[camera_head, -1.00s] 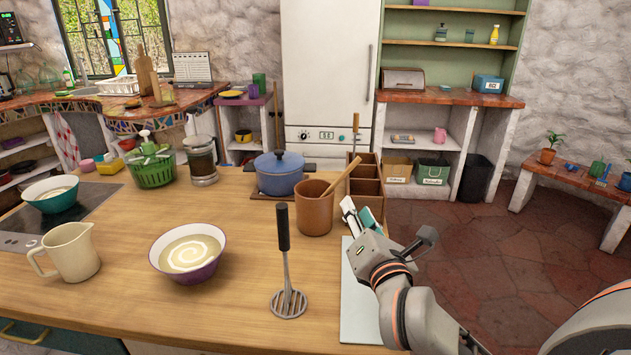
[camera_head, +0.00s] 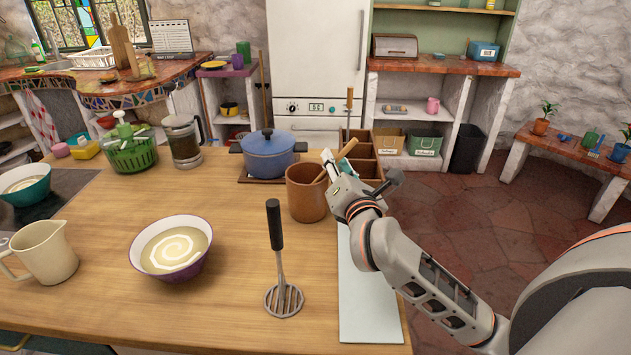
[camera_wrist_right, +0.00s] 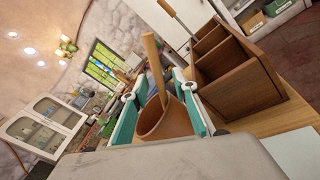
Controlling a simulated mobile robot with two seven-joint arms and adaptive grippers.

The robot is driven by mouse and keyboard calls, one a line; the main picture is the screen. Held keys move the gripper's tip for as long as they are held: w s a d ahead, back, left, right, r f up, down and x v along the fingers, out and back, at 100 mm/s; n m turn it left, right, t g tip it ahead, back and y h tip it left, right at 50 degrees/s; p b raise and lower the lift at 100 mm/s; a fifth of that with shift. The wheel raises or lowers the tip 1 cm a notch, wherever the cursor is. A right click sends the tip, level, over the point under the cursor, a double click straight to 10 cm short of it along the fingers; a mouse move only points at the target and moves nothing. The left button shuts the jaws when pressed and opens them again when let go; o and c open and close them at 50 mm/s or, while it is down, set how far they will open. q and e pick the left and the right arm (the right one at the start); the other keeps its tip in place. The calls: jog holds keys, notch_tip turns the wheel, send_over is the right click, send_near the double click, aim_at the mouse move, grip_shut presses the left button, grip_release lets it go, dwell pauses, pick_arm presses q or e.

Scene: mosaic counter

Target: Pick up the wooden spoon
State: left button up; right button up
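The wooden spoon (camera_head: 347,152) leans in a brown crock (camera_head: 305,195) on the wooden counter, its handle sticking up and to the right. My right gripper (camera_head: 333,168) is at the crock's right rim, beside the handle. In the right wrist view the spoon handle (camera_wrist_right: 152,62) rises between the two teal-padded fingers of my right gripper (camera_wrist_right: 159,82). The fingers are apart, with gaps to the handle. The crock (camera_wrist_right: 165,122) shows behind and between them. The spoon's lower end is hidden inside the crock. My left gripper is not in view.
A wooden compartment box (camera_head: 362,137) stands right behind the gripper, and a blue pot (camera_head: 268,158) behind the crock. A masher (camera_head: 280,265) stands in front. A soup bowl (camera_head: 172,248) is to the left. A pale board (camera_head: 367,305) lies under my right arm.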

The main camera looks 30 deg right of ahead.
jog(key=shift+w+d, duration=0.15)
jog(key=shift+w, duration=0.4)
grip_shut()
jog(key=shift+r, duration=0.1)
